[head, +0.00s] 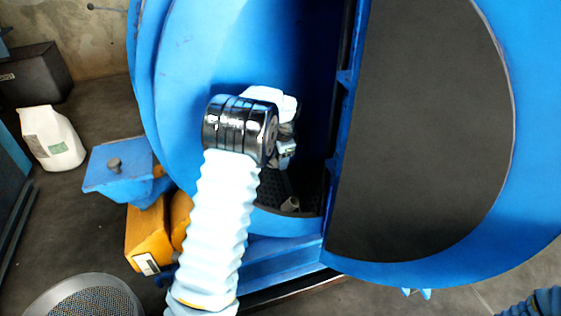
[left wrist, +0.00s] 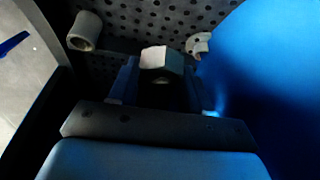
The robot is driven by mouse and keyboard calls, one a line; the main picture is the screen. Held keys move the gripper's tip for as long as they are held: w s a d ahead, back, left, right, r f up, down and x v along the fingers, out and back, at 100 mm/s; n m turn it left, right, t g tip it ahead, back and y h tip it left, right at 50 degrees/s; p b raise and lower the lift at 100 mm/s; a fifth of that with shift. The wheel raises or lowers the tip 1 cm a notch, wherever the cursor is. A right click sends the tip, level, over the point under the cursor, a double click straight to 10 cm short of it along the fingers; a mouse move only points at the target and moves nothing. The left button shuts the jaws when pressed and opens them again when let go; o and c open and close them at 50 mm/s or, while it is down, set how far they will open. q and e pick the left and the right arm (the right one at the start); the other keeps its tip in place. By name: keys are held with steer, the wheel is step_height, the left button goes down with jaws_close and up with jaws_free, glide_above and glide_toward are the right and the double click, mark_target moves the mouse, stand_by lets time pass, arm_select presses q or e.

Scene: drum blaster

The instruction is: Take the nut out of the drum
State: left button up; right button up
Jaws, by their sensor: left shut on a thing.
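The blue drum (head: 215,50) stands open, and my left arm reaches into its dark opening. My left gripper (head: 287,150) is inside the opening, partly hidden by my own wrist. In the left wrist view the left gripper (left wrist: 160,78) is shut on the nut (left wrist: 158,59), a pale-topped, angular piece between the two fingers. The nut is over the perforated drum floor (left wrist: 130,18); I cannot tell whether it touches it. The nut cannot be made out in the head view. My right gripper is not in view.
A short grey tube (left wrist: 85,30) and a pale curved piece (left wrist: 198,44) lie in the drum near the nut. A dark panel (head: 420,130) borders the opening on the right.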

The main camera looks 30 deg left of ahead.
arm_select(q)
steer(key=shift+r, duration=0.1)
steer(key=shift+w+a+r+p, duration=0.1)
steer(key=shift+r+p, duration=0.35)
steer(key=shift+r, duration=0.25)
steer(key=shift+w+a+r+p, duration=0.1)
steer(key=shift+r+p, duration=0.3)
steer(key=shift+r, duration=0.55)
steer(key=shift+w+a+r, duration=0.1)
steer(key=shift+a+r, duration=0.1)
steer(key=shift+r, duration=0.6)
steer(key=s+a+r, duration=0.2)
steer(key=s+a, duration=0.3)
steer(key=shift+s+r+b, duration=0.25)
steer(key=shift+s+b, duration=0.05)
steer(key=shift+s, duration=0.1)
